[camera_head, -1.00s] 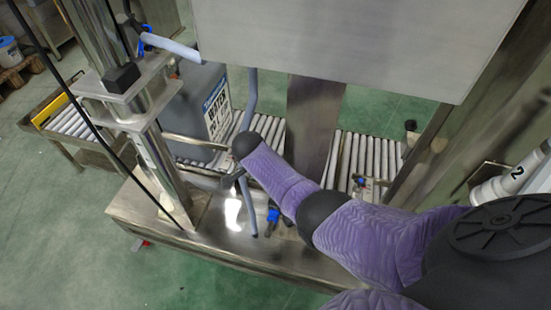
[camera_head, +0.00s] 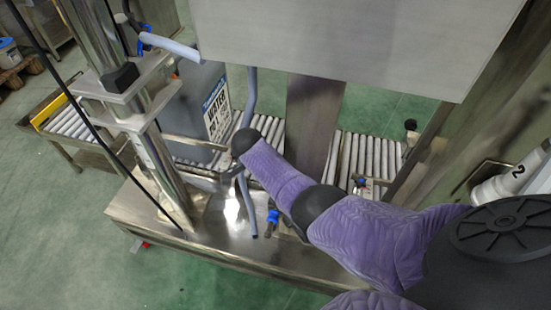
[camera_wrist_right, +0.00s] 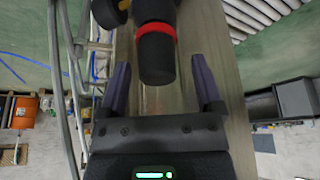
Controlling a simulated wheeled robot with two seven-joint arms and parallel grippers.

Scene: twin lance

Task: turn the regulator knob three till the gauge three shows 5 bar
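In the right wrist view a black cylindrical knob with a red ring (camera_wrist_right: 157,52) points toward my right gripper (camera_wrist_right: 161,78). The two fingers are open, one on each side of the knob's end, with a visible gap on both sides. No number shows on the knob, so I cannot tell which regulator it is. No gauge face is readable in any view. In the head view my right arm's purple sleeve comes in from the right; its gripper cannot be made out there. My left gripper is not in view.
A large grey panel (camera_head: 350,40) stands at the top. A grey canister with a white label (camera_head: 217,108) stands by the roller conveyor (camera_head: 358,155). A metal column (camera_head: 130,95) and a steel base plate (camera_head: 180,235) are at left. Blue-handled valves (camera_head: 272,217) sit low near my arm.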

